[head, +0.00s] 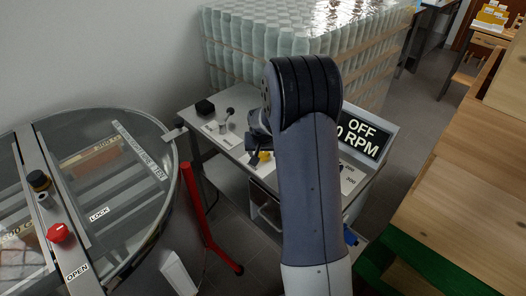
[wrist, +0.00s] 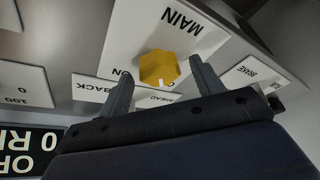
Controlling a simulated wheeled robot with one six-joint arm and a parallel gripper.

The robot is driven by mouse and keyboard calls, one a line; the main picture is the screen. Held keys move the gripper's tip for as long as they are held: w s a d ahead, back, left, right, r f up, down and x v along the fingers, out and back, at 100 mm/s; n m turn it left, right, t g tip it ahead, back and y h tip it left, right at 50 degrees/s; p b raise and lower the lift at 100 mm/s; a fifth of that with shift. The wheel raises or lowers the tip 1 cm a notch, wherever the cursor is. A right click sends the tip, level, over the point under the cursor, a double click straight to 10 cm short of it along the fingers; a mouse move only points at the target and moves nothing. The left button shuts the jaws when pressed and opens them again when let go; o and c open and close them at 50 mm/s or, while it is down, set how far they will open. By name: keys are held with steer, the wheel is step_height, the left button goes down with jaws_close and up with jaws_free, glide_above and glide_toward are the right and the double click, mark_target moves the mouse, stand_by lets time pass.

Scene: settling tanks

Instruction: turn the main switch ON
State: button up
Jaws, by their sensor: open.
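The main switch is a yellow knob (wrist: 158,66) on a pale panel lettered MAIN, seen upside down in the wrist view. The knob has a white mark on its lower edge in that view, and lettering that looks like ON is to its left. The knob also shows as a small yellow spot in the head view (head: 264,156), beside my arm. My gripper (wrist: 160,72) is open, with one finger on each side of the knob in the picture. I cannot tell whether the fingers touch it. The display (head: 360,136) reads OFF and 0 RPM.
Other labels, BACK (wrist: 96,88) and BRAKE (wrist: 248,72), lie near the knob. A round glass-lidded drum (head: 130,150) with a red knob (head: 59,232) stands left. A red post (head: 200,215) stands beside the console. Stacked jars (head: 235,45) are behind; a wooden bench (head: 450,200) is right.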

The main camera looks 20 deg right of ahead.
steer(key=shift+c, duration=0.3)
steer(key=c, duration=0.9)
steer(key=shift+f+b, duration=0.1)
steer(key=shift+b, duration=0.45)
steer(key=m+b, duration=0.2)
steer(key=shift+w+a+f+h+b, duration=0.1)
steer(key=shift+f+h+b, duration=0.05)
steer(key=shift+h+b, duration=0.25)
steer(key=m+g+h+b, duration=0.1)
steer(key=m+b, duration=0.2)
steer(key=shift+a+m, duration=0.1)
steer(key=shift+m, duration=0.3)
steer(key=m+b, duration=0.1)
steer(key=m+g+b, duration=0.1)
steer(key=m, duration=0.1)
steer(key=shift+w+r+m+h, duration=0.2)
steer(key=shift+m+h, duration=0.1)
steer(key=shift+h, duration=0.1)
steer(key=m+g, duration=0.2)
steer(key=m, duration=0.2)
steer(key=shift+r+m, duration=0.1)
steer(key=shift+m, duration=0.3)
